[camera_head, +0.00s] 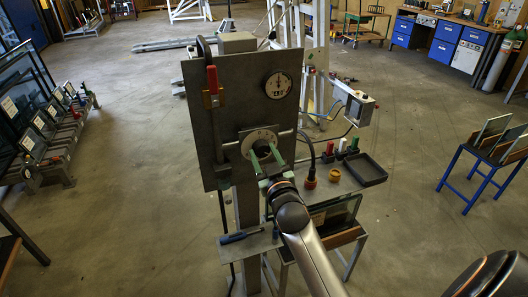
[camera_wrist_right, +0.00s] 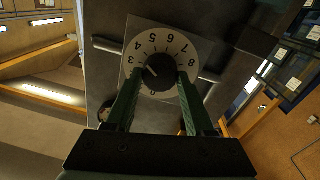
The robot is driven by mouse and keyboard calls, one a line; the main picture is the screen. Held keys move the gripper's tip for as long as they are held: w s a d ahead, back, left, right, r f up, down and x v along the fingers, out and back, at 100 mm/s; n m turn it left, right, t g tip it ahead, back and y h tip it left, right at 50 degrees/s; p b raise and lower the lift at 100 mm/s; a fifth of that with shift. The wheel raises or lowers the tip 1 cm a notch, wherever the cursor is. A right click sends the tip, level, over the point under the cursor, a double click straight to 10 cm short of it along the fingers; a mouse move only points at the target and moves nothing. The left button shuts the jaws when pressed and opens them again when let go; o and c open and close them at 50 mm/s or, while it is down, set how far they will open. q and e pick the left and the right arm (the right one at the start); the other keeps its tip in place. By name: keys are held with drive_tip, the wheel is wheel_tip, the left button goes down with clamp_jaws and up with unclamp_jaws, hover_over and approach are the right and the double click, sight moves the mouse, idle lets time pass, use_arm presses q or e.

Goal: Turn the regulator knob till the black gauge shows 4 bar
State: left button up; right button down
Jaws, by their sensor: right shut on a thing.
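The regulator knob (camera_wrist_right: 158,76) is dark and round, on a pale scale plate (camera_wrist_right: 190,50) with numbers around it. Its white mark points up and left, roughly toward the 3. In the head view the scale plate (camera_head: 247,142) is low on an upright grey panel (camera_head: 240,108). My right gripper (camera_head: 266,158) reaches it from below, its green fingers shut on the knob's sides. My left gripper is not in view.
A red-handled lever (camera_head: 213,85) is on the panel's left. A shelf right of the panel carries a black tray (camera_head: 364,169), an orange-based object (camera_head: 310,180) and small coloured items. A blue-handled tool (camera_head: 240,236) lies below the panel.

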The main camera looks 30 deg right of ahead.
drive_tip(key=shift+r+n, duration=0.15)
drive_tip(key=shift+n, duration=0.25)
drive_tip(key=shift+c, duration=1.3)
unclamp_jaws()
drive_tip(key=shift+f, duration=0.2)
